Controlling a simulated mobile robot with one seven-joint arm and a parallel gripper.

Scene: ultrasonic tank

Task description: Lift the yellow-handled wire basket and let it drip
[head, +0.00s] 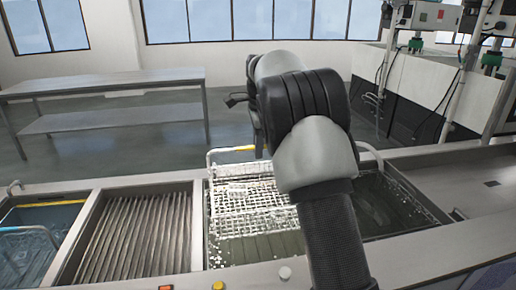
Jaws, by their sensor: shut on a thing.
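A ribbed drain section (135,235) is left of the tank. Further left is a blue-lined basin with a blue-handled basket (30,231). Another wire mesh (408,192) shows right of my arm. Buttons (285,272) line the front edge. A metal table (105,82) stands behind.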

